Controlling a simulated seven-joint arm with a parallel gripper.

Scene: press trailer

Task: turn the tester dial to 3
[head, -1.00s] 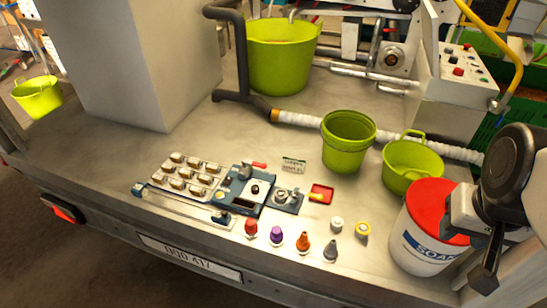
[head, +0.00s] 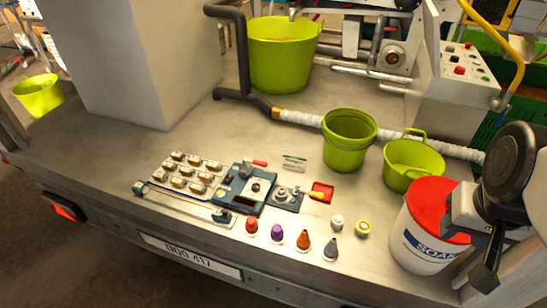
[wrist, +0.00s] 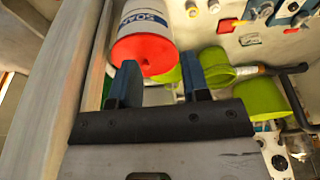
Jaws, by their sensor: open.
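A blue tester-like device (head: 240,189) with a pale top plate and a dark knob (head: 256,188) lies on the trailer bed, front centre. Beside it is a small blue plate with a round metal fitting (head: 282,194). I cannot tell which of these is the tester dial, nor read any numbers. My gripper (wrist: 161,78) is open and empty in the wrist view, its blue fingers apart and pointing toward the red-lidded soap bucket (wrist: 145,22). In the head view it hangs at the far right, well away from the device, partly hidden by my arm.
The soap bucket (head: 422,247) stands between my arm and the device. Green buckets (head: 348,146) stand behind. A tray of pale blocks (head: 187,173) and a rod (head: 187,204) lie left.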

